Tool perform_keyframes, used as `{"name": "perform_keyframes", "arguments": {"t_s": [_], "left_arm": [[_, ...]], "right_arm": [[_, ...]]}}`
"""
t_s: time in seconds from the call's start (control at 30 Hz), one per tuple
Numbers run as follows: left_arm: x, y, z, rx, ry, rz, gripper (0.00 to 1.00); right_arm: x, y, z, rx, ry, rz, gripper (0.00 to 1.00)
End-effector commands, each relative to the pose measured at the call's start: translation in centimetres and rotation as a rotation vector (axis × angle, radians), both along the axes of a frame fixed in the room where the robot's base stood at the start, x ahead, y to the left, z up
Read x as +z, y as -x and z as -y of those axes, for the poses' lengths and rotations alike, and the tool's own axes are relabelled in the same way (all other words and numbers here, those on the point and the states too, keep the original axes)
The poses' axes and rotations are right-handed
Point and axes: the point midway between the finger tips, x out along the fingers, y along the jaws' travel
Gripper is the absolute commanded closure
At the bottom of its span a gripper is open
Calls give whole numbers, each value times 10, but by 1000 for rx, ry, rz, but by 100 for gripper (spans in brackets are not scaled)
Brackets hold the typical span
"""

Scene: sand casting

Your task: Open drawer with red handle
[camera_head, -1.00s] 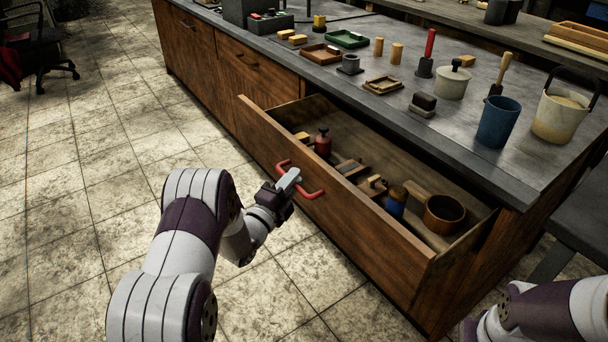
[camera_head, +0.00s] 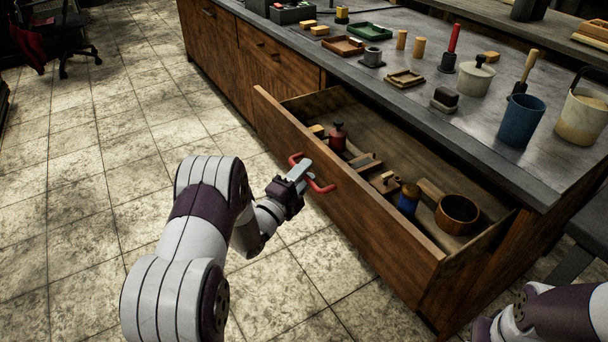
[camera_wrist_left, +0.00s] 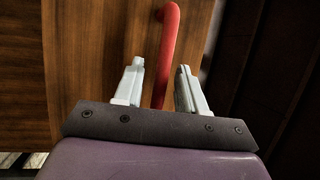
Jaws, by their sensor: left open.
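The wooden drawer (camera_head: 375,222) with the red handle (camera_head: 326,189) stands pulled out of the workbench, its inside showing. My left gripper (camera_head: 303,168) is at the handle in the head view. In the left wrist view the red handle (camera_wrist_left: 169,45) runs between the two parted fingers of my left gripper (camera_wrist_left: 160,82), with a gap on either side. The fingers are open, and the wooden drawer front (camera_wrist_left: 95,60) lies beyond them. My right arm shows at the lower right of the head view, but its gripper is out of view.
The drawer holds a red bottle (camera_head: 337,137), a blue jar (camera_head: 408,199), a round wooden pot (camera_head: 457,214) and wooden pieces. The grey worktop (camera_head: 455,140) carries a blue cup (camera_head: 520,121), a bucket (camera_head: 582,118) and several tools. Tiled floor (camera_head: 110,210) is free at left.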

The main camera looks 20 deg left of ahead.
Motion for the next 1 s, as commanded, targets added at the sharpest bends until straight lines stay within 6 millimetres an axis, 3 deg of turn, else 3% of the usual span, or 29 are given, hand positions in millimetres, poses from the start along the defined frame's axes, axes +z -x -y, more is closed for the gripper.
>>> {"name": "perform_keyframes", "arguments": {"t_s": [0.13, 0.4, 0.5, 0.67, 1.0], "left_arm": [[-2, 22, -7, 3, 1, -5, 60], [-15, 90, -26, 4, 3, -5, 60], [-19, 107, -30, 3, 2, -4, 60], [-21, 119, -32, 1, 1, 0, 60], [-22, 120, -32, 0, 1, -1, 60]], "right_arm": [[8, 0, 0, 0, 0, 0, 57], [21, 0, 0, 0, 0, 0, 57], [23, 0, 0, 0, 0, 0, 57], [24, 0, 0, 0, 0, 0, 57], [23, 0, 0, 0, 0, 0, 57]]}}
